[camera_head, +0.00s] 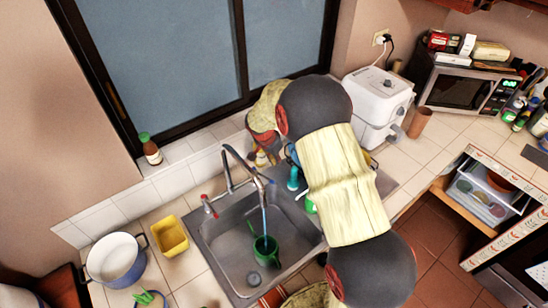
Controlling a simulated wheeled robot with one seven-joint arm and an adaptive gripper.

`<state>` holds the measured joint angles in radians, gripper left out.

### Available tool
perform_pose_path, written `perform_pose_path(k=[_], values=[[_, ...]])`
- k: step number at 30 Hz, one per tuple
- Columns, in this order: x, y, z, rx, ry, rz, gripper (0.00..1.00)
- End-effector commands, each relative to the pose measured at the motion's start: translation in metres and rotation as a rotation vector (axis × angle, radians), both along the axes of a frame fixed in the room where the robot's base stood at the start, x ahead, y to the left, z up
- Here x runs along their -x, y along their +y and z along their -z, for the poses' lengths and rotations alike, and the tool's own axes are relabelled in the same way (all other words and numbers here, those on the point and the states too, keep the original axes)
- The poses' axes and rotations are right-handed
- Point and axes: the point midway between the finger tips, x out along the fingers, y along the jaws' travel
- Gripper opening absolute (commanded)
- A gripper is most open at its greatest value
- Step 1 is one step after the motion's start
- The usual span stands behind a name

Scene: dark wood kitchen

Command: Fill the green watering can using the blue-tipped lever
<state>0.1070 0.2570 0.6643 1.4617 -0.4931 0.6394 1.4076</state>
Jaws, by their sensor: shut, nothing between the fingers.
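The green watering can (266,252) stands in the sink basin under the end of the curved metal faucet (229,160). A thin bluish stream (265,220) runs from the spout down to the can. A red-tipped lever (207,204) stands at the faucet's left. A small blue part (291,154) shows beside my arm, right of the faucet; I cannot tell if it is the blue-tipped lever, as my arm hides much there. My gripper (261,160) is shut and empty, behind the basin and right of the faucet. Contact with a lever cannot be made out.
A teal bottle (292,179) stands behind the basin near my arm. A yellow container (170,236) and a white-blue pot (116,259) stand left of the sink (226,272). A brown bottle (150,149) is on the sill. A white appliance (379,98) stands at right.

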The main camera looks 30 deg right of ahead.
Motion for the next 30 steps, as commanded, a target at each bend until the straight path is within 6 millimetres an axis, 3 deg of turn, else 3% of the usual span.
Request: perform_pose_path(k=[8, 16, 30], values=[[-0.007, -0.017, 0.052, -0.001, 0.003, 0.001, 0.0], [0.006, 0.015, 0.05, -0.001, 0.0, -0.003, 0.0], [0.01, 0.021, 0.051, 0.0, -0.001, 0.0, 0.0]])
